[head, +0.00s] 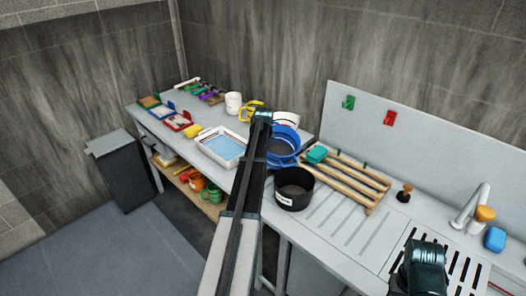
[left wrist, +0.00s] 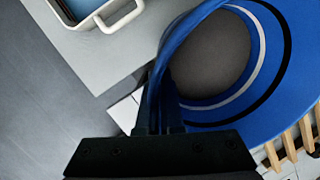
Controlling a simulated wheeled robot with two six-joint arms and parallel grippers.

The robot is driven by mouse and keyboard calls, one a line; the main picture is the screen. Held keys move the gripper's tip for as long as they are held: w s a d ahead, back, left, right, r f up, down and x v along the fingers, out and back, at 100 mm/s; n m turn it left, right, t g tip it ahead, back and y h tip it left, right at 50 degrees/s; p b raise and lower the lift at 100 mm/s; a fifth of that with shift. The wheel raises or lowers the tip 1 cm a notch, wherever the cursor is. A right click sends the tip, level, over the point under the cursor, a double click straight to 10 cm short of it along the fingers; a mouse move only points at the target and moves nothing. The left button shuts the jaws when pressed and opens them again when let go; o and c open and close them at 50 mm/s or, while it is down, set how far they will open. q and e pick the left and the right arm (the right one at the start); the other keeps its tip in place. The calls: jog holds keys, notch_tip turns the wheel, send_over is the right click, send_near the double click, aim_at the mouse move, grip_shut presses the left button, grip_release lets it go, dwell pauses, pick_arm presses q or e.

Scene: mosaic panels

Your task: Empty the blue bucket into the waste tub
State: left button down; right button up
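The blue bucket (head: 289,133) stands at the counter's front edge, partly hidden by my left arm. In the left wrist view the bucket (left wrist: 268,75) shows a blue rim with white and black rings and a plain grey inside. My left gripper (head: 262,118) is at the bucket; in its wrist view the fingers (left wrist: 166,105) look closed on the bucket's blue handle at the rim. A black tub (head: 294,190) with a small white label, apparently the waste tub, stands in front and right of the bucket, with grey-brown inside. My right gripper (head: 428,254) is over the sink grille; its fingers are unclear.
A white tray of blue liquid (head: 221,147) stands to the left. A tap (head: 470,205) and orange-topped bottle (head: 484,214) are at right. A dark bin (head: 122,172) stands on the floor.

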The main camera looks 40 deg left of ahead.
pick_arm(q)
jog(key=shift+d+r, duration=0.1)
jog(key=shift+r, duration=0.2)
jog(key=shift+s+d+r+p, duration=0.1)
jog(key=shift+r+p, duration=0.35)
jog(key=shift+p, duration=0.05)
jog(key=shift+s+d+r+t+y, duration=0.4)
jog(key=shift+d+r+y, duration=0.2)
jog(key=shift+y, duration=0.2)
jog(key=shift+s+d+r+t+y, duration=0.3)
jog(key=shift+d+r+t+y, duration=0.25)
jog(key=shift+y, duration=0.25)
jog(key=shift+r, duration=0.1)
jog(key=shift+s+d+r, duration=0.1)
jog(key=shift+d, duration=0.05)
jog(key=shift+d+t+y+b, duration=0.25)
jog(key=shift+y+b, duration=0.25)
jog(key=shift+b, duration=0.3)
jog(key=shift+s+d+t+y+b, duration=0.2)
jog(key=shift+t+y+b, duration=0.15)
jog(key=shift+b, duration=0.3)
jog(key=shift+s+d+f+t+y+b, duration=0.2)
jog(key=shift+t+y+b, duration=0.4)
jog(key=shift+b, duration=0.85)
jog(key=shift+s+d+f+t+y+b, duration=0.1)
jog(key=shift+d+t+y+b, duration=0.15)
jog(key=shift+y+b, duration=0.85)
jog(key=shift+s+d+r+m+t+y+b, duration=0.3)
jog(key=shift+d+r+t+y+b, duration=0.2)
jog(key=shift+b, duration=0.8)
